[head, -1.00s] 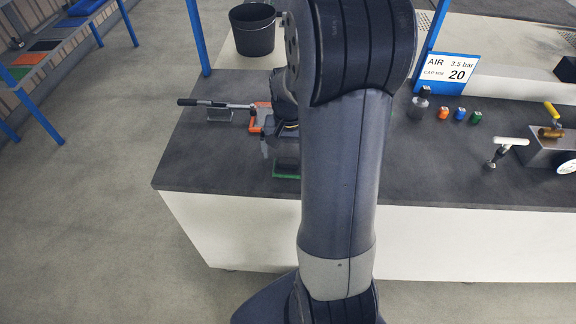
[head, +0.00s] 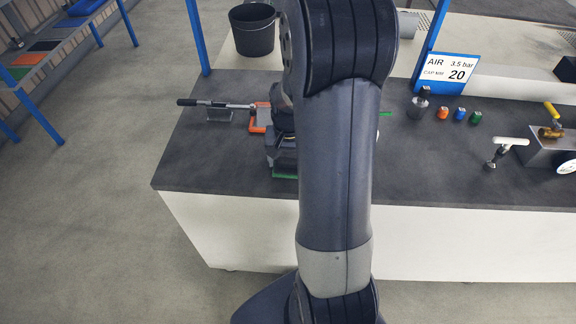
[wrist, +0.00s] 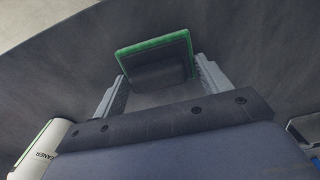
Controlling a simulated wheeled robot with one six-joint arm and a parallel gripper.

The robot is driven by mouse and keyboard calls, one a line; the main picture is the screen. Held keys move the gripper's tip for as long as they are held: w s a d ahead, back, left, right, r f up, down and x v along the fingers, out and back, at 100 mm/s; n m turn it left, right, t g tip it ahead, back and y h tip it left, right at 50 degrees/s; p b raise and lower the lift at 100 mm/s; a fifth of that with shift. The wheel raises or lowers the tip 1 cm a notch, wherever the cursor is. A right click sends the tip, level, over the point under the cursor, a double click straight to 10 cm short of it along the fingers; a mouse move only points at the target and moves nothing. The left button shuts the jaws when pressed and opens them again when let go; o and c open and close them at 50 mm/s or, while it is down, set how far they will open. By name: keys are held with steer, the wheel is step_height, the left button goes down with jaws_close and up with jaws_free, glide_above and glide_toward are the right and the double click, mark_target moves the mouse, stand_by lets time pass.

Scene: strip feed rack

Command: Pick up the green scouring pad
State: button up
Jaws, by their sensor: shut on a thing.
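The green scouring pad (wrist: 142,52) shows in the wrist view as a flat piece with a bright green rim, a greyish face and a dark block on it. My gripper (wrist: 158,78) is shut on it, with one finger on each side of the dark block. In the head view, a thin green strip (head: 285,177) shows just below my dark wrist, near the front left of the dark bench top; it appears to be the pad. My arm hides most of the gripper there, and I cannot tell whether the pad touches the bench.
An orange-edged piece (head: 261,119) and a black-handled bar (head: 215,104) lie behind my wrist. Small coloured pieces (head: 459,114) and a metal fixture (head: 540,150) stand right of my arm. A white cleaner container (wrist: 42,148) shows in the wrist view.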

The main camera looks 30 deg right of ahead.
steer(key=shift+c, duration=0.7)
steer(key=shift+r, duration=0.1)
step_height(320, 180, up, 10)
steer(key=shift+f+p, duration=0.1)
steer(key=shift+p, duration=0.2)
